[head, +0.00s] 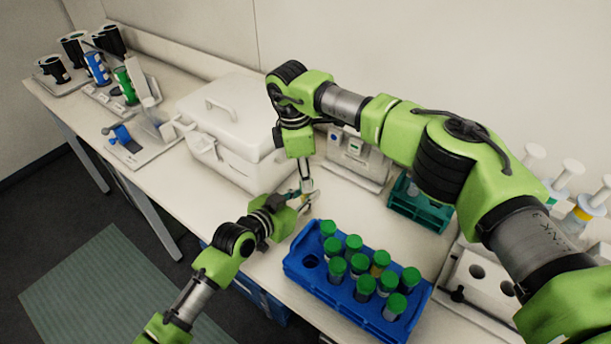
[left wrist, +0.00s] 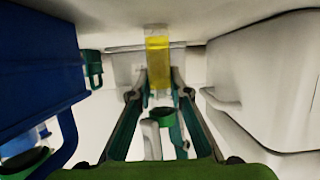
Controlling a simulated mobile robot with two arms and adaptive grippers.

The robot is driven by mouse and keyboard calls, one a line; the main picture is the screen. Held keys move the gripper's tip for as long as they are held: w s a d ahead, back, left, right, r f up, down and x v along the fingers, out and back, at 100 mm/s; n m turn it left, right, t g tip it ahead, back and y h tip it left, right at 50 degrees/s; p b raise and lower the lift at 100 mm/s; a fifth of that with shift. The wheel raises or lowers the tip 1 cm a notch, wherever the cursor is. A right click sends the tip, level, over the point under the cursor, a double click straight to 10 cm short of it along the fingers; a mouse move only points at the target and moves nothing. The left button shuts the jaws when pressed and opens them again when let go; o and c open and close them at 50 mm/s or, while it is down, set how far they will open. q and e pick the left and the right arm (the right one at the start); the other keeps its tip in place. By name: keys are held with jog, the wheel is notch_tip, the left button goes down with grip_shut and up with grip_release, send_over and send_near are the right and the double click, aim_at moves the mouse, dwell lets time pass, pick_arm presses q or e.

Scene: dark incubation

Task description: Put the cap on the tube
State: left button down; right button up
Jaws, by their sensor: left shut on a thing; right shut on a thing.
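The tube (left wrist: 157,62), with yellow contents, is held between the fingertips of my left gripper (left wrist: 158,92). The left wrist picture looks upside down, with the table at its top. The green cap (left wrist: 164,117) shows on the mouth side of the tube, between the pale fingers of my right gripper. A small gap seems to separate cap and tube. In the head view my right gripper (head: 306,182) points down just above my left gripper (head: 303,200), which reaches in from the lower left. Tube and cap are too small and covered to make out there.
A blue rack (head: 292,268) with several green-capped tubes stands close to the right of the grippers. A white lidded box (head: 235,120) stands behind to the left. A white device (head: 355,155) and a teal rack (head: 420,212) stand behind to the right.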

jog(key=o, duration=0.7)
jog(key=shift+r, duration=2.3)
jog(key=shift+c, duration=0.6)
